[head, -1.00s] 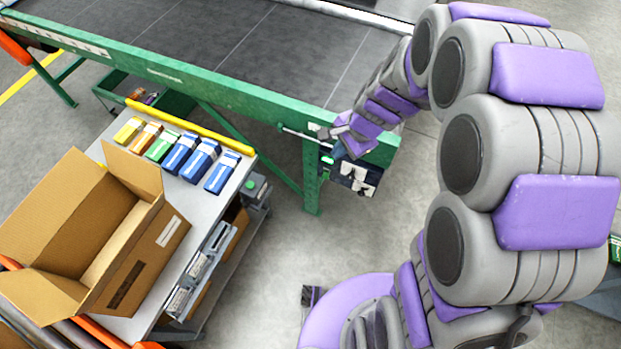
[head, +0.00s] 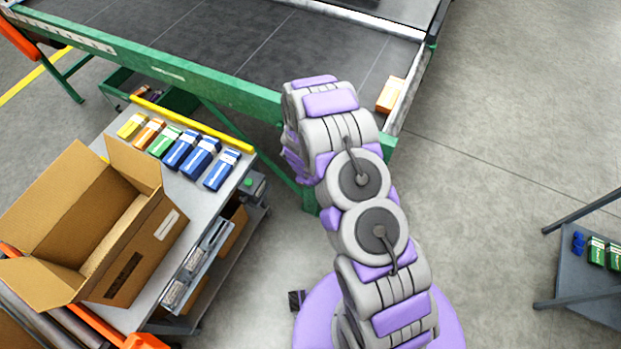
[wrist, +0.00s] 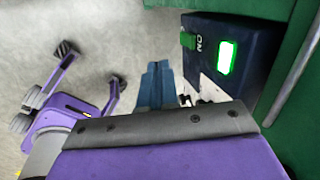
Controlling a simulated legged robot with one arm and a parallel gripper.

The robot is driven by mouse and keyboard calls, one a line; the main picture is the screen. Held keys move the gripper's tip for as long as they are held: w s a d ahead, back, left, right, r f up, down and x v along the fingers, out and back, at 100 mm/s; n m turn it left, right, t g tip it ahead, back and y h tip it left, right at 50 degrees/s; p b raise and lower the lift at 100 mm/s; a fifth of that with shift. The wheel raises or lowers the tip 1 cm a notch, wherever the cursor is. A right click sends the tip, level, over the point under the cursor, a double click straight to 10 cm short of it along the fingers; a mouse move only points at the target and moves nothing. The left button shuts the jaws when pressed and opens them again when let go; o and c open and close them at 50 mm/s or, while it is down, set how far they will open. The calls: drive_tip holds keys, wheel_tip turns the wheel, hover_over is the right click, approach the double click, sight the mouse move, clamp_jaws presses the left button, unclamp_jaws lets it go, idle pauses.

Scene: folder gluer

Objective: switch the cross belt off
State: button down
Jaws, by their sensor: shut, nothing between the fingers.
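The cross belt (head: 255,45) is a dark belt in a green frame in the head view. Its dark blue control box (wrist: 240,55) is at the upper right of the wrist view, beside a green frame post. The box bears the word ON, a small green part (wrist: 188,40) and a lit green rectangle (wrist: 226,57). White plates with small dark parts show at its lower edge, partly hidden by my wrist. My gripper (wrist: 157,82) is shut and empty, left of the box. I cannot tell whether it touches. My arm hides gripper and box in the head view.
An orange carton (head: 391,95) lies on the belt's right end. A cart (head: 215,195) with several small boxes and an open cardboard box (head: 150,245) stands left of my arm. A dark table (head: 590,280) stands at right. Floor between is clear.

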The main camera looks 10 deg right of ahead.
drive_tip(key=w+d+f+b, duration=0.1)
drive_tip(key=w+d+f, duration=0.1)
drive_tip(key=f, duration=0.4)
drive_tip(key=w+d+f+b, duration=0.1)
drive_tip(key=w+d+f, duration=0.1)
drive_tip(key=f, duration=0.4)
drive_tip(key=shift+w+d+m+h+b, duration=0.3)
drive_tip(key=shift+w+b, duration=0.1)
drive_tip(key=shift+w, duration=0.25)
drive_tip(key=shift+w, duration=0.1)
drive_tip(key=shift+w+d+f, duration=0.1)
drive_tip(key=shift+f, duration=0.3)
drive_tip(key=shift+r, duration=0.15)
